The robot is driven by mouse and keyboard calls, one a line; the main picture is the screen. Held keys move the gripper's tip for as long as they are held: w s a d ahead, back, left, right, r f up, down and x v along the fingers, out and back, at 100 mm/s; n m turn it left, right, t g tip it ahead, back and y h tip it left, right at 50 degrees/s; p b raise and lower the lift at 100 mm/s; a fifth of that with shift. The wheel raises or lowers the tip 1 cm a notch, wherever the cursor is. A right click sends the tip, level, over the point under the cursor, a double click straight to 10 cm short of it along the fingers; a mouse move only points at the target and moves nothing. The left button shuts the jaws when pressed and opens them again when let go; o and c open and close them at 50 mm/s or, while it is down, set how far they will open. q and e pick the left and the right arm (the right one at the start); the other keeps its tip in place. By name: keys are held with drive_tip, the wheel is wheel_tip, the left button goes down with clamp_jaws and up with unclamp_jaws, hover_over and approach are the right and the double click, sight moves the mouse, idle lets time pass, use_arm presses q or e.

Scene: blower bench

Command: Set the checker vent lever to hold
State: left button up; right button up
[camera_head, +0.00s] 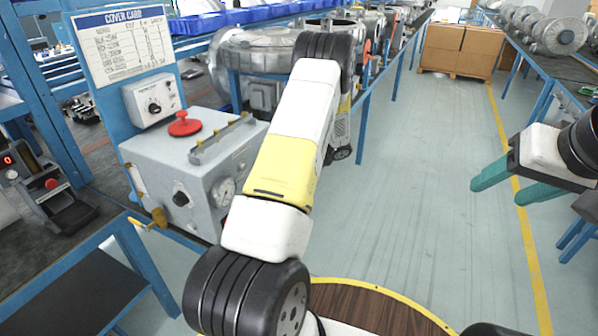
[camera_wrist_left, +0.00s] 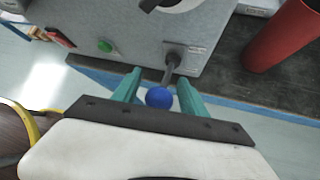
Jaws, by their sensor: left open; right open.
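In the left wrist view, a lever (camera_wrist_left: 168,74) with a dark stem and a blue ball knob (camera_wrist_left: 159,97) sticks out from a grey housing (camera_wrist_left: 125,20). My left gripper (camera_wrist_left: 159,82) is open, with its teal fingers on either side of the blue knob; contact cannot be told. A small label is beside the lever's pivot, too small to read. In the head view, my left gripper is hidden behind my arm. The grey checker box (camera_head: 160,160) there has a red knob, a gauge and a black knob. My right gripper (camera_head: 510,184) is open and empty over the aisle, far from the checker.
A red cylinder (camera_wrist_left: 283,38) stands right of the lever in the left wrist view. A green button (camera_wrist_left: 105,46) is on the housing. A small device (camera_head: 40,185) sits left of the checker box. The aisle floor (camera_head: 430,190) is clear; cardboard boxes (camera_head: 460,50) stand behind.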

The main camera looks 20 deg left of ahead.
use_arm(q)
drive_tip(key=v, duration=0.7)
drive_tip(key=shift+d+r, duration=0.25)
drive_tip(key=shift+d, duration=0.05)
drive_tip(key=shift+r, duration=0.1)
drive_tip(key=s+d+r+n+t+h, duration=0.2)
drive_tip(key=s+d+r+n+h, duration=0.25)
drive_tip(key=r, duration=0.55)
drive_tip(key=s+d+r+n+t+h, duration=0.1)
drive_tip(key=s+d+r+n+h, duration=0.15)
drive_tip(key=s+r+n, duration=0.4)
drive_tip(key=s+d+r+n+t+h, duration=0.2)
drive_tip(key=s+d+r+n+t, duration=0.1)
drive_tip(key=s, duration=0.4)
drive_tip(key=s+d+r+n+t+h, duration=0.2)
drive_tip(key=s+d+r+n, duration=0.2)
drive_tip(key=s+d+r, duration=0.2)
wheel_tip(320, 180, up, 2)
drive_tip(key=shift+s+d+r+t, duration=0.15)
drive_tip(key=shift+s+d+t, duration=0.2)
drive_tip(key=shift+s, duration=0.85)
drive_tip(key=shift+a, duration=0.1)
